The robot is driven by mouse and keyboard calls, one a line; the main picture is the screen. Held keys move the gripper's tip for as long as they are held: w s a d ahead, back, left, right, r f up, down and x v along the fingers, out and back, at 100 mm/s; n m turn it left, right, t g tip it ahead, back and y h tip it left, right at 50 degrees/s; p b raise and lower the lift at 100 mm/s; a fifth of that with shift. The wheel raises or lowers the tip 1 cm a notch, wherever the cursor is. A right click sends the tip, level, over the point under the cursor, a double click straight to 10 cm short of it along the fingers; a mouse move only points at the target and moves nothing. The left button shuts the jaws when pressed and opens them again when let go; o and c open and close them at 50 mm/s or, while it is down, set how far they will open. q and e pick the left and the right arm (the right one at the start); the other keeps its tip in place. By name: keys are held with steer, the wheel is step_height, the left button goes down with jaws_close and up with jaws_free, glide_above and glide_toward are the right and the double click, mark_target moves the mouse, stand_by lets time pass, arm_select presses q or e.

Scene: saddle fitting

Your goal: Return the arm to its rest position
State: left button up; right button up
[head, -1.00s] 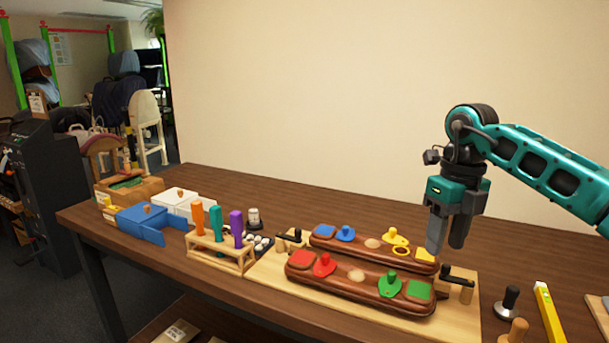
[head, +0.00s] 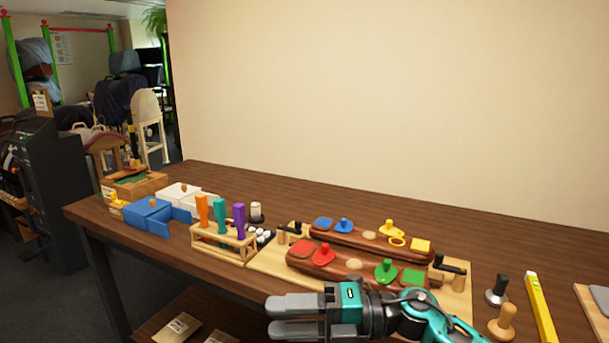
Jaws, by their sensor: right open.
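My right gripper (head: 296,316) is teal and grey and sits at the bottom centre of the head view, in front of the table's front edge. Its two grey fingers point left, are apart and hold nothing. My right arm comes in from the bottom right. My left gripper is not in view. Two brown saddle-shaped bars lie on a light wooden board behind the gripper. The front bar (head: 345,266) bears red and green pieces, and the back bar (head: 370,241) bears blue and yellow pieces. The gripper is apart from both.
A wooden rack (head: 225,243) with orange, teal and purple handles stands left of the board, beside a blue box (head: 147,216) and a white box (head: 180,194). The back of the table is clear.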

steer(key=d+f+m+t+h, duration=0.45)
steer(key=m+t, duration=0.45)
steer(key=m, duration=0.4)
steer(key=d+f+m+t+h, duration=0.4)
steer(key=d+f+m+t, duration=0.3)
steer(key=m, duration=0.5)
steer(key=s+d+f+m+g+h, duration=0.2)
steer(key=s+d+f+m+h, duration=0.1)
steer(key=s+f, duration=0.4)
steer(key=s+d+f+m+g+h, duration=0.2)
steer(key=s+d+f+m+h, duration=0.2)
steer(key=s+d+f+m, duration=0.1)
step_height(320, 180, down, 2)
steer(key=s+m, duration=0.1)
steer(key=s, duration=0.1)
steer(key=shift+s+d+f+g, duration=0.25)
steer(key=shift+s+d+g, duration=0.1)
steer(key=shift+s+g, duration=0.05)
